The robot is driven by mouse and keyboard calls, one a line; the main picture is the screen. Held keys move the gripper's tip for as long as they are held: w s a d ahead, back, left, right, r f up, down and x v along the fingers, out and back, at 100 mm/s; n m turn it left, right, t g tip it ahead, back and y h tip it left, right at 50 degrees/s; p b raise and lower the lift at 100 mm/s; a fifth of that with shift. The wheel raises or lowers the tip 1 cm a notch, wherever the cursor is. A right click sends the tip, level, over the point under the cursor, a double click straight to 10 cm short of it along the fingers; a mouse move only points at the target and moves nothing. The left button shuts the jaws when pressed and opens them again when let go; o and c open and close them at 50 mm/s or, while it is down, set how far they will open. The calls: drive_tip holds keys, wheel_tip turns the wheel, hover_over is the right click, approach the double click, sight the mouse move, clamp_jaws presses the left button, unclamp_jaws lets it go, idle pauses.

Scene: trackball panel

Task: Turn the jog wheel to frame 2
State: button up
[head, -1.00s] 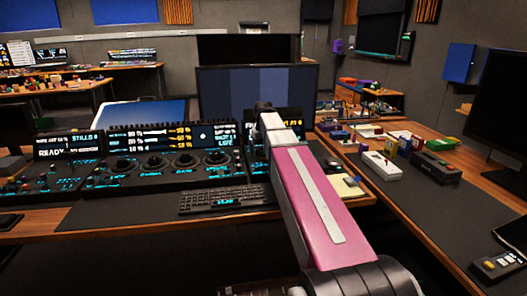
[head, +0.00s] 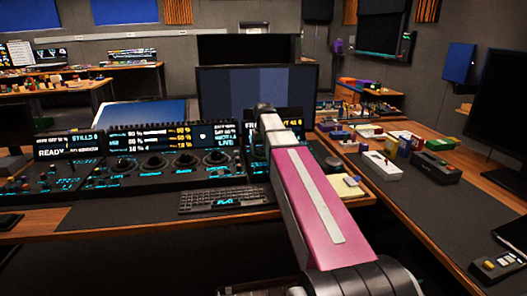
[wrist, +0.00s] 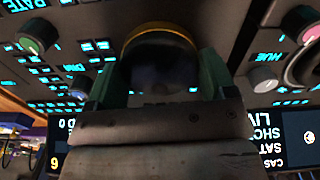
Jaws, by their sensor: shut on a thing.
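My gripper (wrist: 160,75) points down at the control panel in the wrist view, its two green fingers on either side of a dark round wheel with a yellow rim (wrist: 160,38). It is shut on this wheel, which looks like the jog wheel; any mark on its top is too dark to read. In the head view my arm hides the wheel and the gripper. A small screen (head: 293,123) stands behind my arm there, partly covered, with yellow figures I cannot read surely. In the wrist view a screen (wrist: 57,150) shows an upside-down yellow digit.
Knobs labelled HUE (wrist: 263,80) and RATE (wrist: 32,38) stand close to either side of the gripper. A keyboard (head: 220,198) lies in front of the panel. A white box with a joystick (head: 381,166) and other controls stand on the right desk.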

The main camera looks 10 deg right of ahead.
drive_tip(key=shift+m, duration=2.4)
drive_tip(key=o, duration=0.9)
drive_tip(key=shift+c, duration=0.2)
wheel_tip(320, 180, up, 11)
drive_tip(key=shift+f, duration=0.1)
